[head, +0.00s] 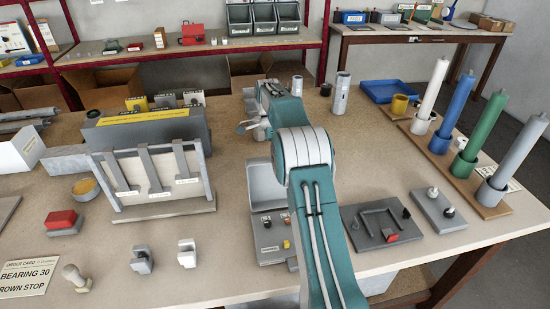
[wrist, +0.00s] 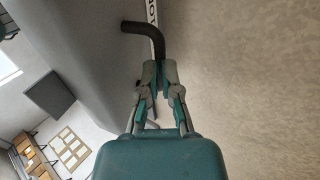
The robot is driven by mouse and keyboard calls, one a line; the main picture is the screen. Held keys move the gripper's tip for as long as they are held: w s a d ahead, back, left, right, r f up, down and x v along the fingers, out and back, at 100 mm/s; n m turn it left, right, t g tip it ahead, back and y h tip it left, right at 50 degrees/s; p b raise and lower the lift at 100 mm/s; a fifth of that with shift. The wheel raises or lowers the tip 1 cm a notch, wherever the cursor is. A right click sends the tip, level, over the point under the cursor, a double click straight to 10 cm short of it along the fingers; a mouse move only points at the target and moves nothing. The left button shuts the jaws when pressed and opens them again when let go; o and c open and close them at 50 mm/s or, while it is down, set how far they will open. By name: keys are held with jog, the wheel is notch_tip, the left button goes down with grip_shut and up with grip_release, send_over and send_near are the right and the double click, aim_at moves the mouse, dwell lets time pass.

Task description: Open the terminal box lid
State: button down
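A grey unit with small red and yellow parts (head: 270,246), which looks like the terminal box, sits on the bench just left of my arm. A grey hollow panel (head: 265,185), apparently its lid, stands raised at its back edge; my arm partly covers both. My gripper (head: 245,127) is farther back over the bench, apart from the box. In the wrist view its fingers (wrist: 160,70) are close together on a dark bent rod (wrist: 143,27), which sticks out beyond the fingertips. The box does not show in the wrist view.
A rack of grey profiles (head: 155,182) stands left of my arm. A dark plate with a red part (head: 382,226) lies to the right. Several coloured rollers stand on a wooden board (head: 440,165) at right. A blue tray (head: 388,91) is at the back.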

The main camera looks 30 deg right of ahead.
jog(key=shift+s+d+f+g, duration=0.1)
jog(key=shift+s+f+g, duration=0.2)
jog(key=shift+f, duration=0.25)
jog(key=c, duration=0.7)
grip_release()
jog(key=shift+s+r, duration=0.1)
jog(key=shift+r, duration=0.1)
